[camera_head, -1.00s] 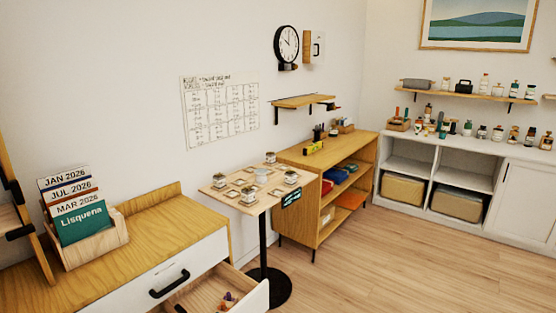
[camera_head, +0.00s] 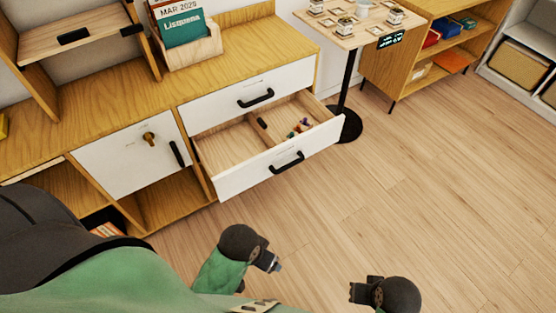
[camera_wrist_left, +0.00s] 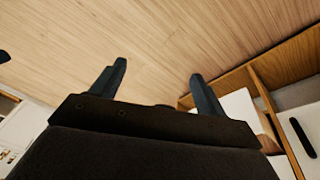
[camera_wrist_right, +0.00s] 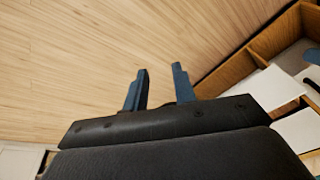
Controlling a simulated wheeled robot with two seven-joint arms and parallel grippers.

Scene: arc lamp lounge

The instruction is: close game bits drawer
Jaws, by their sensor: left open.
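The open drawer (camera_head: 255,175) sticks out of the wooden sideboard in the head view, below a shut white drawer (camera_head: 250,95). It has a white front and a black handle (camera_head: 287,161). A divider splits its inside, and small coloured game bits (camera_head: 298,128) lie in the right part. My left gripper (camera_head: 270,263) is over the floor in front of the drawer, apart from it. Its fingers are spread and empty in the left wrist view (camera_wrist_left: 158,72). My right gripper (camera_head: 357,291) is further right, also clear of the drawer; its fingers stand apart with nothing between them in the right wrist view (camera_wrist_right: 161,75).
Left of the drawer, a white door (camera_head: 130,155) with a black handle is shut. A small round-based table (camera_head: 345,38) stands just right of the sideboard. A wooden holder (camera_head: 193,48) with cards sits on top. The wooden floor (camera_head: 430,180) to the right is clear.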

